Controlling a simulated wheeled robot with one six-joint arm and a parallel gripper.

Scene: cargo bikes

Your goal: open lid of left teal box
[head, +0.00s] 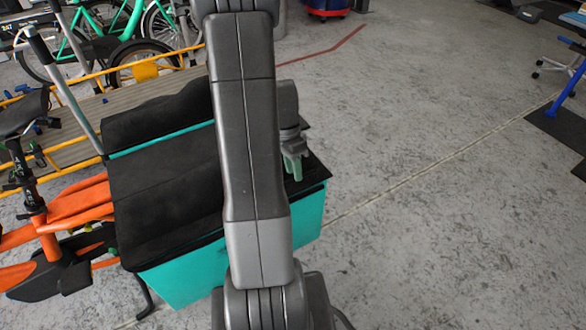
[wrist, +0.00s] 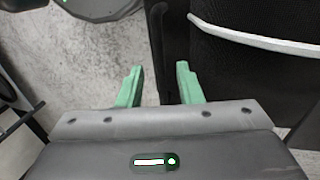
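A teal box (head: 185,275) with a black cover (head: 165,190) stands left of centre in the head view, on an orange cargo bike. A teal strip crosses the black cover towards its back. My arm hides the middle of the box. My gripper (head: 293,168) is at the box's right end, close over the black top. In the wrist view my gripper (wrist: 158,77) has its two green fingers apart with nothing held. A black edge (wrist: 160,45) runs between the fingertips, with a black surface (wrist: 240,75) to the right. I cannot tell whether the fingers touch it.
The orange bike frame (head: 75,208) is left of the box. A flat cargo bed with yellow rails (head: 45,175) and a green bike (head: 75,40) stand behind. Grey concrete floor (head: 440,220) is clear to the right. A blue-framed stand (head: 565,90) is far right.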

